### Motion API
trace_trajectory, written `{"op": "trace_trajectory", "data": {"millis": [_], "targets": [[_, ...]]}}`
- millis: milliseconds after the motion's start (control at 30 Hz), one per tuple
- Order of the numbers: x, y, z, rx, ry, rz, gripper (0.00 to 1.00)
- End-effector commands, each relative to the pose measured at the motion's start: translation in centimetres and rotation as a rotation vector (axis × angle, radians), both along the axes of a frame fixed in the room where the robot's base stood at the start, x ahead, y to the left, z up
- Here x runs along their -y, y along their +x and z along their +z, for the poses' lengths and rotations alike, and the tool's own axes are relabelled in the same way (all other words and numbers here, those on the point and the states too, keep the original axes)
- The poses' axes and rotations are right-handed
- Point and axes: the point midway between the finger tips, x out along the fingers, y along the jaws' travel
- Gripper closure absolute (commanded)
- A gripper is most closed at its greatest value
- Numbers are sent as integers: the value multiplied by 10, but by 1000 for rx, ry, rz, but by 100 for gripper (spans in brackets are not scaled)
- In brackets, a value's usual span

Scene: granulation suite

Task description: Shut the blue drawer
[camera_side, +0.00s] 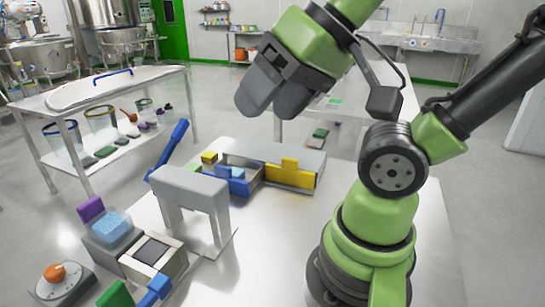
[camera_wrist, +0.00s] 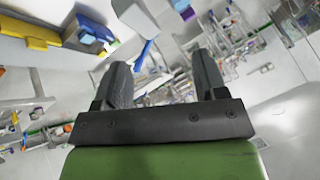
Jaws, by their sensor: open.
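The blue drawer (camera_side: 232,185) is in a low pale cabinet (camera_side: 305,157) on the white table. It looks pulled out, with part of its inside and side wall showing beside a yellow drawer front (camera_side: 290,178). The blue front also shows at the upper left of the wrist view (camera_wrist: 95,31). My gripper (camera_side: 267,108) is raised above the cabinet, open and empty, with its fingers pointing down and left. In the wrist view its two fingers (camera_wrist: 162,75) are well apart, with nothing between them up close. It does not touch the drawer.
A grey arch-like stand (camera_side: 190,184) with a raised blue lever (camera_side: 170,150) is left of the drawer. A box with a light-blue top (camera_side: 110,230), a square-topped device (camera_side: 152,252) and an orange-knobbed dial (camera_side: 58,281) are at front left. Bare table lies right of the stand.

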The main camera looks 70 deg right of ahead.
Motion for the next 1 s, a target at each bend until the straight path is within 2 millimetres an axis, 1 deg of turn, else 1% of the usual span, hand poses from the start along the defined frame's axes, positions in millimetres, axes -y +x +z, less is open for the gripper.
{"op": "trace_trajectory", "data": {"millis": [33,67,100,167,200,267,367,467,567,600,667,700,833,900,1000], "targets": [[0,1,0,-1,-4,3,47],[1,2,0,-4,-12,10,53],[2,4,1,-9,-30,24,63],[5,11,0,-26,-79,64,76],[8,17,0,-41,-126,107,86],[14,29,-1,-73,-217,192,99],[27,56,-6,-143,-390,381,100],[42,85,-17,-222,-554,595,100],[58,112,-33,-308,-693,827,100],[64,123,-41,-342,-742,924,100],[74,139,-55,-395,-807,1073,100],[80,148,-66,-430,-844,1176,100],[99,172,-98,-523,-927,1475,100],[106,181,-113,-561,-951,1606,100],[114,188,-129,-595,-967,1738,100]]}}
